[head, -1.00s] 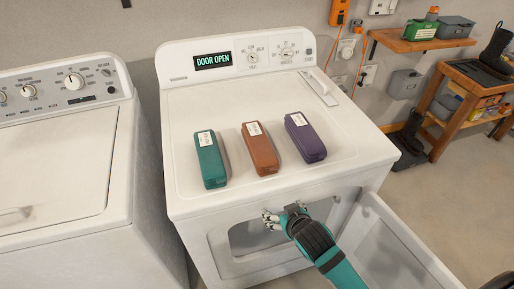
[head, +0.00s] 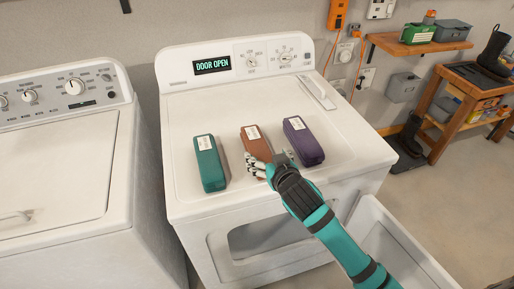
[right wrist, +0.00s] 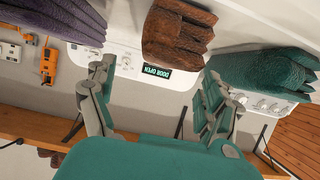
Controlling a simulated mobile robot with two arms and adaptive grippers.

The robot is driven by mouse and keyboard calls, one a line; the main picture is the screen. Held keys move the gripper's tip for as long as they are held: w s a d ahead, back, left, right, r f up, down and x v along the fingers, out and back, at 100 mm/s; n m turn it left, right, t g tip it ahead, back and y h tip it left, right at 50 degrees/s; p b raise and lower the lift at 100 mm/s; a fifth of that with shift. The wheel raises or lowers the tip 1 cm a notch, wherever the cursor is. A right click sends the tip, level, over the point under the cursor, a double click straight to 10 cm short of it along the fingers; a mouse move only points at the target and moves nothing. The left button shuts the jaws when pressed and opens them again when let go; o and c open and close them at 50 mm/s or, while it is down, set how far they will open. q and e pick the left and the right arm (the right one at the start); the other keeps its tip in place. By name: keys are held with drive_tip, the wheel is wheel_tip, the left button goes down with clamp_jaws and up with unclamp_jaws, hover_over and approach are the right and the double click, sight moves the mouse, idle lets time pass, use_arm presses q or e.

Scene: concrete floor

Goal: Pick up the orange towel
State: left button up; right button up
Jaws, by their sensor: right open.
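The orange towel (head: 257,147) is a folded rust-orange bundle with a white label, lying between two others on top of the white dryer (head: 190,110). My right gripper (head: 265,165) is over the dryer's front edge, at the near end of the orange towel, and hides that end. In the right wrist view the orange towel (right wrist: 178,35) shows its layered folds beyond the spread fingers of my right gripper (right wrist: 158,95). The gripper is open and nothing is between its fingers. Whether a finger touches the towel is unclear. My left gripper is not in view.
A green towel (head: 210,163) lies to the left of the orange one and a purple towel (head: 303,141) close on the right. The dryer's door (head: 400,235) hangs open below my right arm. A white washer (head: 60,170) stands to the left.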

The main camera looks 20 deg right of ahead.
sight(260, 150)
drive_tip(key=shift+a+p+x, duration=0.15)
drive_tip(key=shift+p+x, duration=0.2)
drive_tip(key=shift+x, duration=1.25)
drive_tip(key=shift+a+p+x, duration=0.1)
drive_tip(key=shift+p+x, duration=0.25)
drive_tip(key=shift+x, duration=1.25)
drive_tip(key=shift+s, duration=0.1)
drive_tip(key=c, duration=1.5)
drive_tip(key=shift+o, duration=0.2)
drive_tip(key=shift+r, duration=0.1)
